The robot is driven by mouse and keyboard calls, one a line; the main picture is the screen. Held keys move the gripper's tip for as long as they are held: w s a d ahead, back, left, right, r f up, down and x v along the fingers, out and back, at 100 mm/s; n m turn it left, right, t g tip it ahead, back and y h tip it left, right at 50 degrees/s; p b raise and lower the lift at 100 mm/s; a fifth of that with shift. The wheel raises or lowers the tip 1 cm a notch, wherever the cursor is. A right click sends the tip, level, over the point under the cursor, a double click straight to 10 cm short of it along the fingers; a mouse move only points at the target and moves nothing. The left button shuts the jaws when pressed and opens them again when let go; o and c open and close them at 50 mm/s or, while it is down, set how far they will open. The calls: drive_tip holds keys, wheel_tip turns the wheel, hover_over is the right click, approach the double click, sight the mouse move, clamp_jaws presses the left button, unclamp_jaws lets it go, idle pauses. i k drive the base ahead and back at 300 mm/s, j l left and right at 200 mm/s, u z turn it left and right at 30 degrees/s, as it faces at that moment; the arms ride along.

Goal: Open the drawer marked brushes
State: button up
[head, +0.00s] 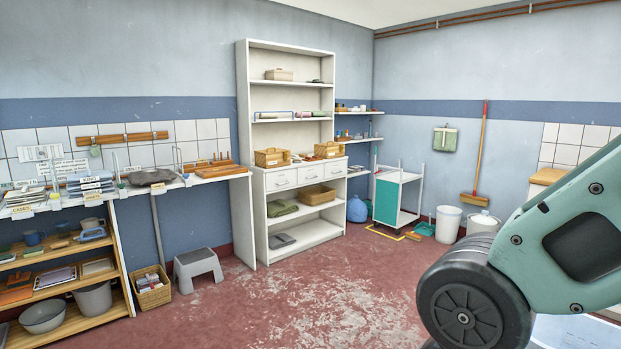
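A tall white shelf unit (241,125) stands against the back wall. It has a row of white drawers at mid height: a left drawer (275,184), a middle drawer (304,177) and a right drawer (331,171). All look shut. Small marks show on their fronts, but they are too small to read, so I cannot tell which one is marked brushes. My arm fills the lower right of the head view, far from the drawers. My gripper is out of view.
Worn red floor (330,295) lies clear before the shelf unit. A grey step stool (197,264) and a wicker basket (150,291) stand left of it. A white trolley (398,197), a white bin (448,224) and a broom (480,150) stand to the right.

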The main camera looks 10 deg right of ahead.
sight(308, 173)
drive_tip(key=i+j+u, duration=0.4)
drive_tip(key=i+j, duration=0.45)
drive_tip(key=i+z, duration=0.15)
drive_tip(key=i, duration=0.4)
drive_tip(key=i+j+z, duration=0.15)
drive_tip(key=i, duration=0.4)
drive_tip(key=i+j+z, duration=0.15)
drive_tip(key=i, duration=0.35)
drive_tip(key=i+j+z, duration=0.15)
drive_tip(key=i, duration=0.4)
drive_tip(key=i+j+z, duration=0.1)
drive_tip(key=i+z, duration=0.35)
drive_tip(key=i, duration=1.55)
drive_tip(key=i+l+u, duration=0.2)
drive_tip(key=i+u, duration=0.15)
drive_tip(key=i, duration=0.25)
drive_tip(key=i+l+u, duration=0.4)
drive_tip(key=i, duration=0.15)
drive_tip(key=i+l+u, duration=0.35)
drive_tip(key=i+l, duration=0.15)
